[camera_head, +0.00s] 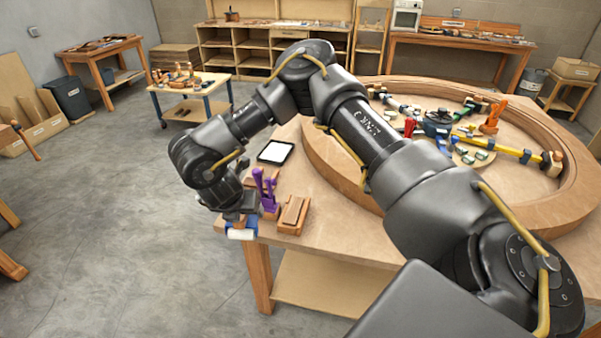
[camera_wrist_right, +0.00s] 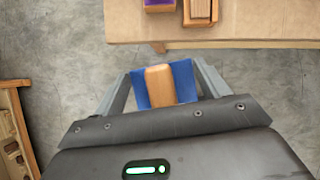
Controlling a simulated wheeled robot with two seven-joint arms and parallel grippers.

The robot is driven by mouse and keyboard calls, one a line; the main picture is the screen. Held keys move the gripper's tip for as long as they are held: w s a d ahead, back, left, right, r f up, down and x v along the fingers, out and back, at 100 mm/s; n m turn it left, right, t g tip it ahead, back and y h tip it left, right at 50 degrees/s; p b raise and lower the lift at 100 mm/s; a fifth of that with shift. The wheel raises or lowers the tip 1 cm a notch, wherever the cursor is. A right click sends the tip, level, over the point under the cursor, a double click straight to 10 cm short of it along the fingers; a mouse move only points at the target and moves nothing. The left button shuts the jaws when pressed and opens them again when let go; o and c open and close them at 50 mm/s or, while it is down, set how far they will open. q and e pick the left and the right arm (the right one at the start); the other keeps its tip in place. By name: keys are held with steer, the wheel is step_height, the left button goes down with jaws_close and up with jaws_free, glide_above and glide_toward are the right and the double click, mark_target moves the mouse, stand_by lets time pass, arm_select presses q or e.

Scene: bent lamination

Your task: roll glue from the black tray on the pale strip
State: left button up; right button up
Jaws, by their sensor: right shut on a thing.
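My right gripper (camera_head: 240,222) is beyond the table's near-left corner, beside the purple holder. In the right wrist view its blue-padded fingers (camera_wrist_right: 162,80) are shut on a wooden handle (camera_wrist_right: 159,86). A whitish roller (camera_head: 241,235) shows under the gripper in the head view; the wrist view does not show its roller end. The black tray (camera_head: 276,152) with a white fill lies flat near the table's left edge, apart from the gripper. I cannot clearly pick out the pale strip. My left gripper is not in view.
The purple holder (camera_head: 266,190) and a wooden block (camera_head: 293,213) stand near the table corner (camera_head: 330,238). A large curved wooden form (camera_head: 340,170) fills much of the table, with clamps and tools inside it. My right arm hides part of it. Floor at left is open.

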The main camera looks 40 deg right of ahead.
steer(key=w+d+f+n+y, duration=0.1)
steer(key=d+n+y, duration=0.2)
steer(key=d+n, duration=0.5)
steer(key=w+d+f+n+t+y+p, duration=0.1)
steer(key=d+n+y, duration=0.3)
steer(key=d+n, duration=0.4)
steer(key=w+d+f, duration=0.1)
steer(key=d, duration=0.6)
steer(key=shift+d+y, duration=0.2)
steer(key=shift+y, duration=0.1)
steer(key=shift+s+f, duration=0.1)
